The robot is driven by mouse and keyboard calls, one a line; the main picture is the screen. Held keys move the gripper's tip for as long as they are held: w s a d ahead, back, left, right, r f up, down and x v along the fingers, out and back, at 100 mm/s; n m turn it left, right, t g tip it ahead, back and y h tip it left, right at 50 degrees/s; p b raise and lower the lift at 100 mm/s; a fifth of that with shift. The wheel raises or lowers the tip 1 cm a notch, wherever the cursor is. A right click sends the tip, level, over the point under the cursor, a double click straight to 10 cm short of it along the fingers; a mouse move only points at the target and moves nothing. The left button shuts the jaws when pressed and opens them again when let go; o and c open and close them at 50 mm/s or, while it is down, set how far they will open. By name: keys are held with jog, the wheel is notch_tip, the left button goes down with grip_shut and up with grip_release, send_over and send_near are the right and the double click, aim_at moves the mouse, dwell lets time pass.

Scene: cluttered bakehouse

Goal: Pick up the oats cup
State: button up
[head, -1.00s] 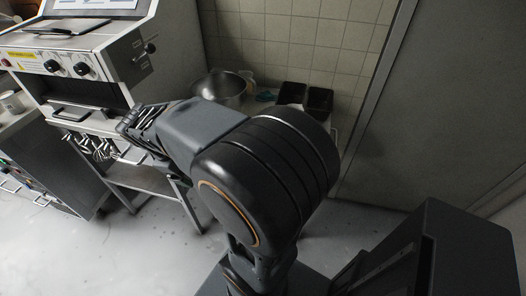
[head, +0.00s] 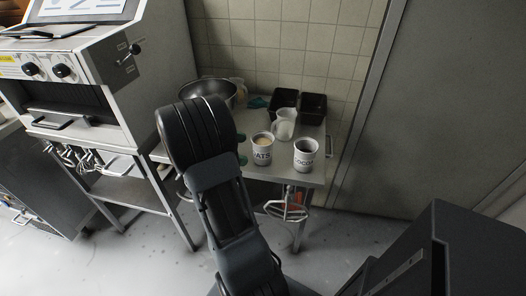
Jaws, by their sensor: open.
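The oats cup (head: 262,156) is a white cup with dark lettering, of which "ATS" is readable, and pale contents. It stands upright near the front edge of a metal table (head: 258,176) in the head view. A similar white cup (head: 306,160) marked "COCOA", with dark contents, stands apart to its right. My arm rises left of the oats cup, and the cup's front is clear of it. My gripper is not visible.
A white jug (head: 284,128) stands just behind the two cups. Black tins (head: 314,108) and a steel bowl (head: 219,90) sit farther back. A whisk-like tool (head: 287,210) hangs below the table's front. A wall panel (head: 440,100) bounds the right side.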

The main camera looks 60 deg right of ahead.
aim_at(259, 152)
jog(key=shift+x, duration=3.35)
jog(key=shift+a, duration=0.1)
jog(key=shift+c, duration=0.2)
jog(key=c, duration=1)
